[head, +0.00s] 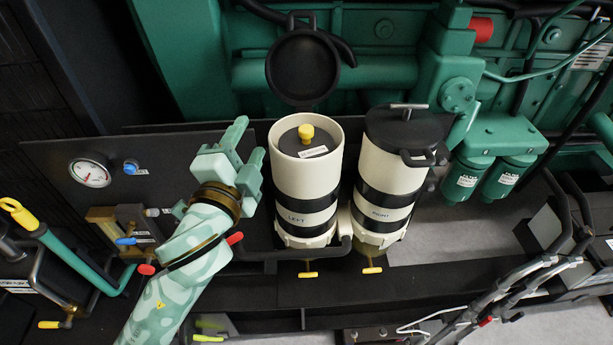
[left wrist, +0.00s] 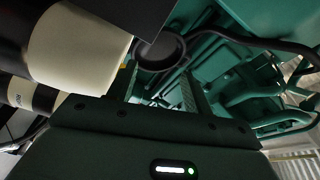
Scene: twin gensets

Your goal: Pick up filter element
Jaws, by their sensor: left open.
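The filter element (head: 305,143) sits inside the open cream canister marked LEFT (head: 303,185). Only its dark top with a yellow knob (head: 306,132) and a white label shows; the canister wall hides the rest. The canister's black lid (head: 303,67) is swung up behind it. My left gripper (head: 247,150) is open and empty, just left of the canister's upper part and apart from the knob. In the left wrist view its two fingers (left wrist: 162,90) stand apart with nothing between them, and a cream canister (left wrist: 78,50) is at the upper left. My right gripper is not in view.
The canister marked RIGHT (head: 392,175) stands close by, its black lid (head: 403,130) shut under a T-handle. A gauge (head: 90,173) and small valves are on the dark panel at left. Green engine parts (head: 380,75) fill the back; two green filters (head: 490,170) hang at right.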

